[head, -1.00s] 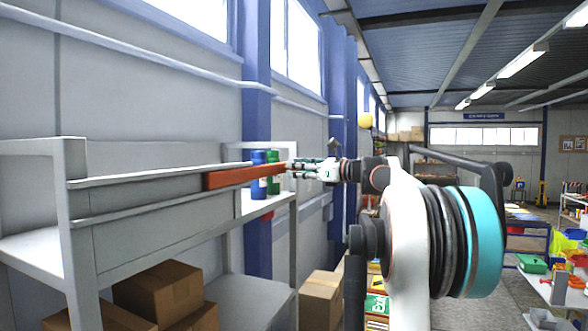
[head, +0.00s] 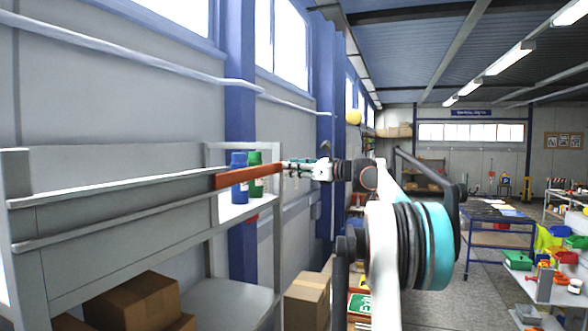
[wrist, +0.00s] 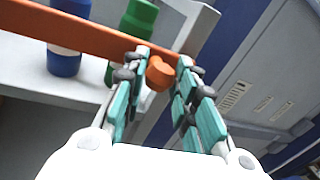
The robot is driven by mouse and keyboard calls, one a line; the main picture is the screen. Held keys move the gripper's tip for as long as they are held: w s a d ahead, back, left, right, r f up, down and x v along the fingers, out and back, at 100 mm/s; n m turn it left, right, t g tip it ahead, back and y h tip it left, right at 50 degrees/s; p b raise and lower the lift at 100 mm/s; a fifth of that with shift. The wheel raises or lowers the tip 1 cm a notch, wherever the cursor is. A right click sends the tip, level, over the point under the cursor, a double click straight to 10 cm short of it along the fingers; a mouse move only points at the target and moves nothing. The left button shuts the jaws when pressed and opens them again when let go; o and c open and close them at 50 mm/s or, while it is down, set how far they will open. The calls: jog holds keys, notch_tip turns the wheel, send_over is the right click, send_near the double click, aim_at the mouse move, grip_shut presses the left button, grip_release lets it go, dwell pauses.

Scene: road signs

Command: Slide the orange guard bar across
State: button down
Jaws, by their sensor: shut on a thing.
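The orange guard bar (head: 232,180) lies along the front of a grey shelf unit, its left end near the right end of the grey rails. It crosses in front of the blue bottle. My gripper (head: 286,166) is at the bar's right end in the head view. In the wrist view, the bar (wrist: 100,36) runs off to the left and its round orange knob (wrist: 158,72) sits between the teal finger pads of my gripper (wrist: 163,66), which is shut on it.
A blue bottle (head: 239,190) and a green bottle (head: 256,186) stand on the shelf behind the bar. Cardboard boxes (head: 140,305) sit below. A blue wall column (head: 240,110) stands behind. A workbench and colored bins (head: 563,257) are at right.

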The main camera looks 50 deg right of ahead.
jog(key=c, duration=1.5)
grip_release()
jog(key=shift+d+r, duration=0.1)
jog(key=shift+d, duration=0.05)
jog(key=shift+o, duration=1.1)
jog(key=shift+d, duration=0.2)
jog(key=shift+a, duration=0.1)
jog(key=shift+s, duration=0.1)
jog(key=s+d, duration=0.2)
jog(key=s, duration=0.9)
jog(key=shift+s+d, duration=0.2)
jog(key=shift+s, duration=0.1)
